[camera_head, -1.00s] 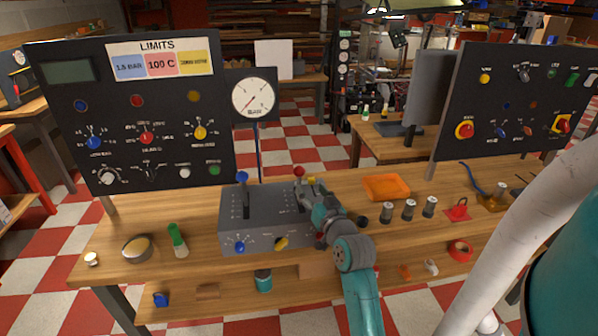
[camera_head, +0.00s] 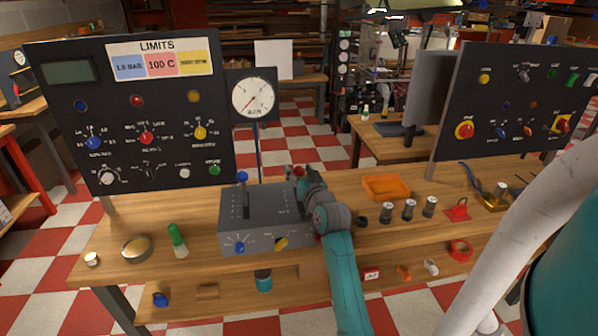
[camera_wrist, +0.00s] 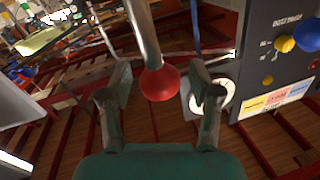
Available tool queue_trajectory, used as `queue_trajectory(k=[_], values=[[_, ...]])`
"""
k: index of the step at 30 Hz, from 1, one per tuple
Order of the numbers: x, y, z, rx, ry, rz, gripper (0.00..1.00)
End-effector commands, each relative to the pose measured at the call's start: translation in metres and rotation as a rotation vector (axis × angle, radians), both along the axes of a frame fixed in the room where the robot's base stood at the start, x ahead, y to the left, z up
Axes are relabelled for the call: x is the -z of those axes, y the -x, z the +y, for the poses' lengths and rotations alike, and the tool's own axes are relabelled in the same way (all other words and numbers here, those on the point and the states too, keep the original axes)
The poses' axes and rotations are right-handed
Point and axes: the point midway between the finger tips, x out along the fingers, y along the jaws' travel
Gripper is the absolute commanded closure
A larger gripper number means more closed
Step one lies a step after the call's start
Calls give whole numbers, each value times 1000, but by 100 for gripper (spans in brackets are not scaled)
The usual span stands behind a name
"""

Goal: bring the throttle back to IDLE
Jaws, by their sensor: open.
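A grey control box (camera_head: 262,215) stands on the bench with two levers on top. The left lever has a blue knob (camera_head: 242,176) near the far end of its slot. The right lever has a red ball knob (camera_head: 299,172), also toward the far end. My gripper (camera_head: 304,178) is at the red knob and hides most of that lever and its slot markings. In the wrist view the red knob (camera_wrist: 160,83) on its metal rod is between the two open fingers of my gripper (camera_wrist: 160,78), with gaps on both sides. I cannot read which lever is the throttle.
A round gauge (camera_head: 253,98) on a post stands behind the box. The LIMITS panel (camera_head: 140,75) is at the left, a switch panel (camera_head: 510,100) at the right. An orange tray (camera_head: 386,187) and several small cylinders (camera_head: 409,210) lie right of the box.

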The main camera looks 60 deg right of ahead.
Motion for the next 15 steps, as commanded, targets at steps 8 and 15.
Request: queue_trajectory(k=[8, 15], values=[[0, 0, 0, 0, 0, 0, 54], [0, 0, 0, 0, 0, 0, 100]])
